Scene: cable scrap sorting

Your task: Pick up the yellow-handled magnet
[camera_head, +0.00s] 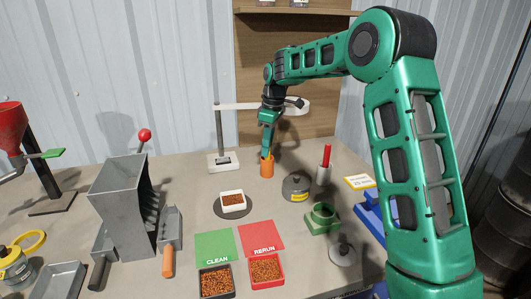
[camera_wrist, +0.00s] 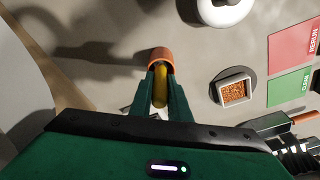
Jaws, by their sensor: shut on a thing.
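The yellow handle (camera_wrist: 160,84) of the magnet stands in an orange cup (camera_wrist: 159,55) in the wrist view. The same cup (camera_head: 267,167) is on the table towards the back in the head view. My gripper (camera_wrist: 160,94) points down over the cup, its two green fingers shut on the yellow handle. In the head view my gripper (camera_head: 267,145) is right above the cup's mouth. The lower end of the magnet is hidden inside the cup.
A white-ringed stand (camera_head: 219,161) is left of the cup. A grey weight (camera_head: 296,186) and a red-tipped holder (camera_head: 324,172) are close on its right. A white dish of granules (camera_head: 232,208) and green and red mats (camera_head: 262,236) lie nearer.

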